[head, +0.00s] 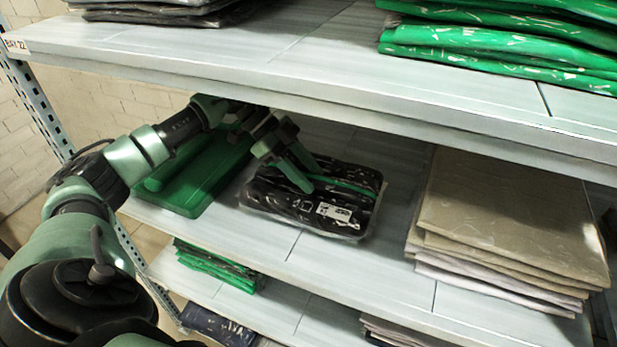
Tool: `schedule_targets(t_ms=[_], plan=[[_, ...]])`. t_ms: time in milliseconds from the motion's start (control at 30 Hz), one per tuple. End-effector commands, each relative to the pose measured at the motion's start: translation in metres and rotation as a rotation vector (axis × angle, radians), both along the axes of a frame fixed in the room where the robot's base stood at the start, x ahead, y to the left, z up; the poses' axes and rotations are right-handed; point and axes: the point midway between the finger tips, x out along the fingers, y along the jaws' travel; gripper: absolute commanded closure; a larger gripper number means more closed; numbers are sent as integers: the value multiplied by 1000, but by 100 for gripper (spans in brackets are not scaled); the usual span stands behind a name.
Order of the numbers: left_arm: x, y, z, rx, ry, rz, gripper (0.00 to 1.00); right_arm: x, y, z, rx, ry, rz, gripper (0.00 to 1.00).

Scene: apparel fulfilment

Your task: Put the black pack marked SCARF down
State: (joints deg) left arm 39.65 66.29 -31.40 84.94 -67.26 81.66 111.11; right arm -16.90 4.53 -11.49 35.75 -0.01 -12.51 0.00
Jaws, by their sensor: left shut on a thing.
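The black pack (335,222) in clear wrap lies on, or just above, the middle shelf (330,265); I cannot tell if it touches. A white label faces the front edge, its print too small to read, and a green stripe crosses the top. My left gripper (303,183) reaches in from the left under the upper shelf. Its green fingers are shut on the pack's upper left part, and the pack is roughly level. My right gripper is not in view.
A green tray (195,175) lies left of the pack, close to it. A stack of beige packs (510,225) stands to the right, with a strip of bare shelf between. The upper shelf (300,60) hangs low above. Green packs (215,265) lie on the shelf below.

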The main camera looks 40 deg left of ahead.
Motion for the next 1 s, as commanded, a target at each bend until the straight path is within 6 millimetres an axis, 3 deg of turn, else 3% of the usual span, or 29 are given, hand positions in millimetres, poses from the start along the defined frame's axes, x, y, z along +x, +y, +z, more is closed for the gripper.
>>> schedule_targets(t_ms=[167,400,567,600,667,1000], plan=[[4,1,-6,0,4,-1,100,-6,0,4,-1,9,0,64],[4,1,-34,0,2,1,100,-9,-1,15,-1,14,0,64],[4,1,-36,1,0,-1,100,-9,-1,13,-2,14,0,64],[4,1,-36,2,0,-1,53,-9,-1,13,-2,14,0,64],[4,1,-36,2,0,-1,37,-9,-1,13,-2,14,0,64],[4,4,-33,1,0,-1,37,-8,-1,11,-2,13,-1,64]])
